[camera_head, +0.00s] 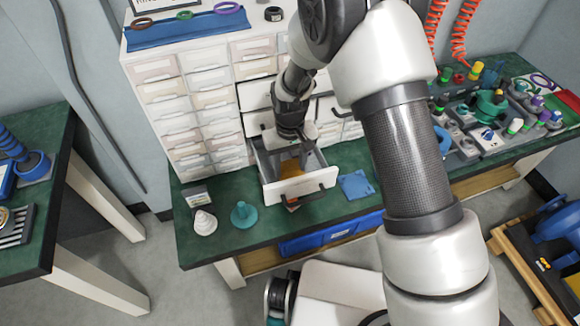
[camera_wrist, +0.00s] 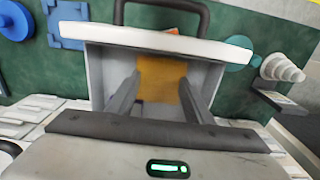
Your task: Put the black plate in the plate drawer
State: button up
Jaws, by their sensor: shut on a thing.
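The open plate drawer (camera_head: 300,186) juts out from the white drawer cabinet, with a dark handle on its front. In the wrist view, the drawer's front wall (camera_wrist: 160,42) runs across the upper part. My gripper (camera_head: 295,160) reaches down into the drawer. In the wrist view, my gripper (camera_wrist: 161,84) has its two fingertips at the opposite edges of an ochre-brown plate (camera_wrist: 162,80). The same plate (camera_head: 289,168) shows in the head view, inside the drawer walls. I cannot tell whether it rests on the drawer floor. I cannot make out a black plate.
A blue plate (camera_head: 356,184) lies on the green bench right of the drawer. An orange-red piece (camera_head: 292,207) lies below the drawer handle. Coloured fittings (camera_head: 490,108) crowd the right side.

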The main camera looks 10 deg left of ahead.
aim_at(290, 171)
jog(key=shift+f, duration=0.15)
jog(key=o, duration=1.5)
jog(key=shift+c, duration=0.2)
notch_tip(290, 171, up, 13)
jog(key=p, duration=0.2)
jog(key=shift+f, duration=0.2)
